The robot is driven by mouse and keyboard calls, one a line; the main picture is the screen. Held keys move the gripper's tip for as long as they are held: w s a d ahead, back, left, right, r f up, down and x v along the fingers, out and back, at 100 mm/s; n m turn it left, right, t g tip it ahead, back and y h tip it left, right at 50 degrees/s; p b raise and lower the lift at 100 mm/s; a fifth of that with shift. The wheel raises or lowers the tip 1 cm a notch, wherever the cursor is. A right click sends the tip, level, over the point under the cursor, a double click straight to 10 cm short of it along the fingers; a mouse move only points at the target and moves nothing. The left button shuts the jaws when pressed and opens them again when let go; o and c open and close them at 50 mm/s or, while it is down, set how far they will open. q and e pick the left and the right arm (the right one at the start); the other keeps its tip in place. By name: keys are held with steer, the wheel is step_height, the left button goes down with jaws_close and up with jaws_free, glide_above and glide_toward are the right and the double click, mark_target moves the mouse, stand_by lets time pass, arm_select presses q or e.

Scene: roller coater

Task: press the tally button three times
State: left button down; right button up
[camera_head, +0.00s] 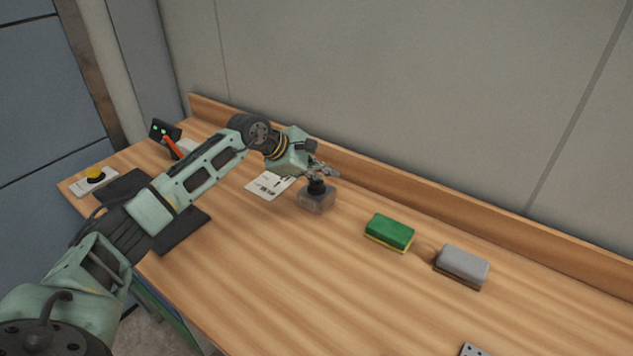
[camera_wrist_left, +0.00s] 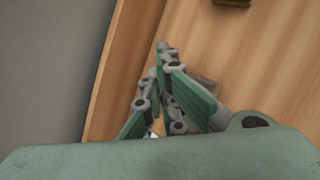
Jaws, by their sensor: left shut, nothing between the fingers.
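My left gripper (camera_head: 326,172) is shut and empty, and its fingertips are just over a clear grey block with a black knob on top (camera_head: 316,199). I cannot tell whether the fingertips touch the knob. In the left wrist view the closed fingers (camera_wrist_left: 166,52) point toward the table, and a small part of a greyish thing shows behind them. A yellow push button (camera_head: 95,174) sits on a pale plate at the far left end of the table. No label shows which of the two is the tally button. My right gripper is out of view.
A green sponge (camera_head: 389,231) and a grey block (camera_head: 462,264) lie to the right. A dark device with green lights (camera_head: 160,131) stands at the back left. A raised wooden edge (camera_head: 420,184) runs along the wall. The front middle is clear.

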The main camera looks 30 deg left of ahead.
mark_target(322, 184)
arm_select(q)
steer(key=shift+f+b, duration=0.4)
steer(key=shift+f, duration=0.05)
stand_by(0.6)
steer(key=shift+r+p, duration=0.45)
steer(key=shift+r, duration=0.55)
steer(key=shift+r, duration=0.1)
step_height(322, 184, up, 5)
steer(key=shift+f+p, duration=0.1)
steer(key=shift+p, duration=1.15)
stand_by(0.6)
